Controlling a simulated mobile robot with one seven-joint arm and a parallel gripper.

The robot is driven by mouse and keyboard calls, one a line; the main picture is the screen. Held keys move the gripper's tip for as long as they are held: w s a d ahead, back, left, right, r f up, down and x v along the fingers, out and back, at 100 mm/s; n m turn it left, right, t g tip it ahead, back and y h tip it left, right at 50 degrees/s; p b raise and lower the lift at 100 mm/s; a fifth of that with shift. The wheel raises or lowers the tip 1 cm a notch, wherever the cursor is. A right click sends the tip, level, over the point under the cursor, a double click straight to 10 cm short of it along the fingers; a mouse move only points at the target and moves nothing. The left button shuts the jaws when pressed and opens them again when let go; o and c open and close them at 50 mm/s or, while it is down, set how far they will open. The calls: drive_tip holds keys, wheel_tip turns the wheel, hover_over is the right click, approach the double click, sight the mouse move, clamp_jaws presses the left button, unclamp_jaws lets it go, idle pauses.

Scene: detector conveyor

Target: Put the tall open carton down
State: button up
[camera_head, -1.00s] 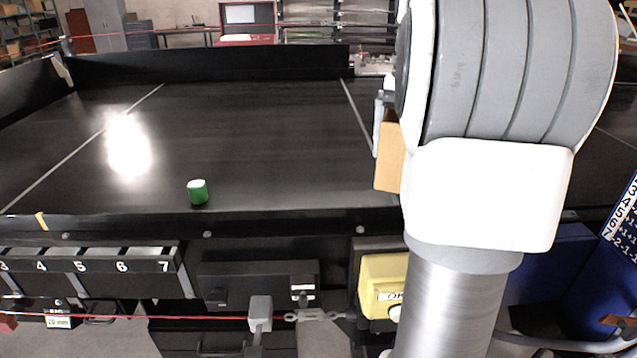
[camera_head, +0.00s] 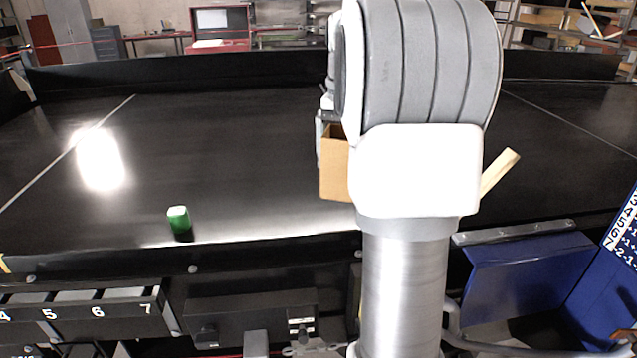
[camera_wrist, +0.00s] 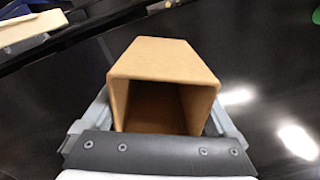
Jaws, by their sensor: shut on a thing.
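The tall open carton (camera_head: 335,168) is plain brown cardboard and shows partly behind my arm in the head view. In the wrist view the carton (camera_wrist: 165,62) has its open, empty mouth toward the camera, between the two fingers of my gripper (camera_wrist: 160,120). My gripper is shut on it. In the head view my gripper (camera_head: 321,135) is mostly hidden by my arm. The carton is over the black conveyor belt (camera_head: 250,150); I cannot tell whether its base touches the belt.
A green cylinder with a pale top (camera_head: 179,220) stands on the belt near its front edge at left. A light wooden piece (camera_head: 500,173) shows just right of my arm. A blue bin (camera_head: 530,275) stands in front at right. The belt between cylinder and carton is clear.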

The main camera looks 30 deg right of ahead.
drive_tip(key=shift+w+a+f+p, duration=0.2)
drive_tip(key=shift+w+a+f, duration=0.15)
drive_tip(key=shift+w+f, duration=0.7)
drive_tip(key=shift+w+a+f+p, duration=0.15)
drive_tip(key=shift+w+a+f, duration=0.4)
drive_tip(key=shift+f, duration=0.85)
drive_tip(key=shift+w+a+f+p, duration=0.15)
drive_tip(key=shift+w+f+p, duration=0.05)
drive_tip(key=shift+w+f, duration=0.9)
drive_tip(key=shift+f, duration=0.15)
drive_tip(key=shift+s+f, duration=0.1)
drive_tip(key=shift+f, duration=0.05)
drive_tip(key=o, duration=1)
wheel_tip(320, 180, up, 12)
drive_tip(key=shift+r, duration=0.2)
